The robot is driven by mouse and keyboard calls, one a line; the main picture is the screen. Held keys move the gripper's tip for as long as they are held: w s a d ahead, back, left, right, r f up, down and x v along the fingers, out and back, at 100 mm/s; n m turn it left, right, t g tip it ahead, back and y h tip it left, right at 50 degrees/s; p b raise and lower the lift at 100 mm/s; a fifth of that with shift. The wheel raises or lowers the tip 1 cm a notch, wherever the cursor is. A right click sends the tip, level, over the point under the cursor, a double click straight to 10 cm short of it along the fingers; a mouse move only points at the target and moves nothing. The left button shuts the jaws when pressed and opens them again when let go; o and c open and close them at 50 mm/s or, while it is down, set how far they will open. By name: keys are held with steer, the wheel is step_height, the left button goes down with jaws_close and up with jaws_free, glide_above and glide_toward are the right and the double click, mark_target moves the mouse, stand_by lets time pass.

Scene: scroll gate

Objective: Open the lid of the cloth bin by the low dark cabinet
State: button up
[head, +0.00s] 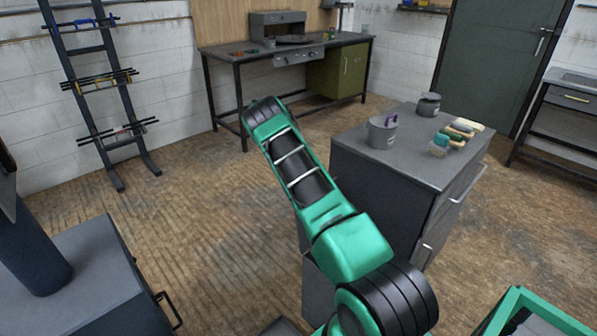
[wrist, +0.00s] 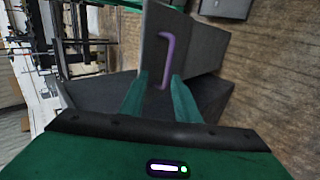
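In the wrist view, a purple bracket handle (wrist: 168,60) is fixed to a flat grey face (wrist: 152,30) of a box-like thing, which looks like the bin and its lid. I see no clear gap at the lid's edge. My gripper (wrist: 160,76) has its two green fingers apart, and the handle's lower end shows between or just beyond them. I cannot tell whether they touch it. In the head view, a grey box (head: 318,290), perhaps the bin, shows partly beside the dark cabinet (head: 375,190); my arm covers much of it, and my gripper is hidden.
A green frame (head: 520,305) is at lower right. The wooden floor at left centre is clear.

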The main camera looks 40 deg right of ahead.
steer(key=shift+d, duration=0.1)
steer(key=c, duration=0.7)
steer(key=shift+w+d+r+t, duration=0.35)
steer(key=shift+w+r+t, duration=0.1)
steer(key=shift+t, duration=0.25)
jaws_close()
steer(key=s+f+t, duration=0.3)
steer(key=s+f, duration=0.1)
steer(key=f, duration=0.3)
steer(key=shift+a+f, duration=0.25)
steer(key=shift+f, duration=0.1)
steer(key=shift+s, duration=0.15)
